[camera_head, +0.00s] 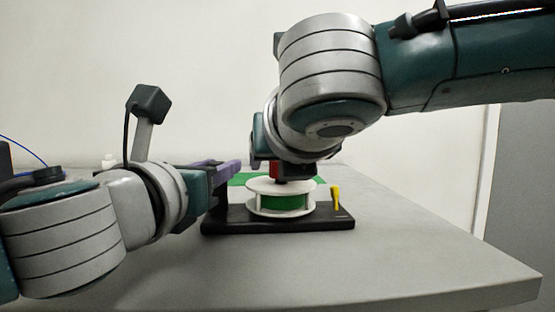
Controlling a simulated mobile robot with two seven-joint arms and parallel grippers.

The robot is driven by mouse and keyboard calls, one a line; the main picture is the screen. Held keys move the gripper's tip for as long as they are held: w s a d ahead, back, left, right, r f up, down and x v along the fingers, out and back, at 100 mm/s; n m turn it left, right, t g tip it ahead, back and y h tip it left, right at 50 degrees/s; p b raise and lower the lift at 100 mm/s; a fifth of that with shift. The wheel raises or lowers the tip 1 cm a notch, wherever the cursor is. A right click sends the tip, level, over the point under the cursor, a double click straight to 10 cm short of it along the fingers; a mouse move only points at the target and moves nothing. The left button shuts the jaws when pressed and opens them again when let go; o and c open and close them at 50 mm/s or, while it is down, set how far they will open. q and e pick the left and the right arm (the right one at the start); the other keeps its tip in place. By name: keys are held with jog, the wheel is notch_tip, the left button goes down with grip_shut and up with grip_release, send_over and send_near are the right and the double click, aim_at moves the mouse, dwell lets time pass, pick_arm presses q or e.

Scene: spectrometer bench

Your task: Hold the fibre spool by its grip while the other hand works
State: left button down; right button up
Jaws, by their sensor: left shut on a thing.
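The fibre spool (281,202) has white flanges and a green winding. It sits upright on a black base (325,222) on the grey bench. A dark upright grip (217,200) rises at the base's left end. My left gripper (236,170), with purple fingers, comes in from the left and is shut at the top of this grip; the exact contact is hard to see. My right gripper (280,178) points down just above the spool's top. Its fingers are mostly hidden by its own wrist, and a red part shows there.
A small yellow piece (336,197) stands at the base's right end. A green flat area (245,178) lies behind the spool. The grey bench (430,240) is clear to the right and in front. A blue cable (22,149) shows at the far left.

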grip_shut()
dwell(0.4)
jog(key=shift+m+h, duration=0.4)
jog(key=shift+h, duration=0.1)
grip_release()
jog(key=v, duration=1.2)
